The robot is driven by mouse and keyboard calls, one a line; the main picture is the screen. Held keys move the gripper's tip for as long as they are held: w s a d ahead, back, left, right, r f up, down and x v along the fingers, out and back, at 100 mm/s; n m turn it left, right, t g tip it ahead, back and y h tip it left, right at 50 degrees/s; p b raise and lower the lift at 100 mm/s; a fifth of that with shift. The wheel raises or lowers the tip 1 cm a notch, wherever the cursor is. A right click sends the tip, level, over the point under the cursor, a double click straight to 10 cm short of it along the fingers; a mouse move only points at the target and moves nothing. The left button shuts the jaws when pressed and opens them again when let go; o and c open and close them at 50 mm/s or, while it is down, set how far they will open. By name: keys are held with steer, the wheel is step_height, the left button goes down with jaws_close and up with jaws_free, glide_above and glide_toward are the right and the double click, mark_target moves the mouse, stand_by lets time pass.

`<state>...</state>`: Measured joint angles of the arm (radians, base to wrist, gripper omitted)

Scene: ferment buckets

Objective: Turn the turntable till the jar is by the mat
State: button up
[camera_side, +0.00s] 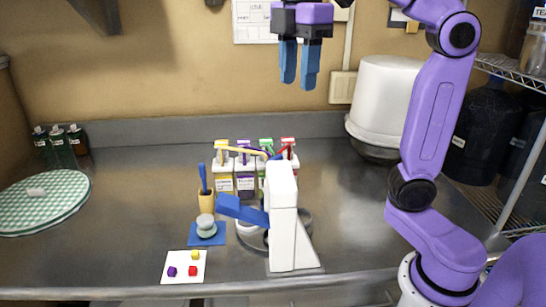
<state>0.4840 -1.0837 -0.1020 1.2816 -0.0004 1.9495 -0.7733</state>
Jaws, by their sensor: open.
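My gripper (299,82) hangs high at the top centre, its two blue fingers pointing down with a narrow gap and nothing between them. It is well above the counter, apart from everything there. A square blue mat (217,239) lies at centre left with a stack of pale rounded pieces (206,229) on it. A grey round rim (309,221) shows partly behind a white upright device (284,222) with a blue arm; it may be the turntable, but most of it is hidden. I cannot clearly tell which thing is the jar.
Several cartons with coloured tops (246,181) stand behind the device. A yellow cup (206,201) holds a blue tool. A white card (184,279) bears coloured cubes. A green checkered round (40,212) and dark bottles (60,146) are left. A white tub (383,100) is back right.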

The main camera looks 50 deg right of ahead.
steer(key=w+d+f+n, duration=0.1)
steer(key=w+d, duration=0.2)
steer(key=w, duration=0.2)
steer(key=w+d+n, duration=0.1)
steer(key=w+d, duration=0.3)
steer(key=w, duration=0.2)
steer(key=f, duration=2.2)
steer(key=shift+a+f, duration=0.2)
steer(key=shift+f, duration=0.1)
jaws_close()
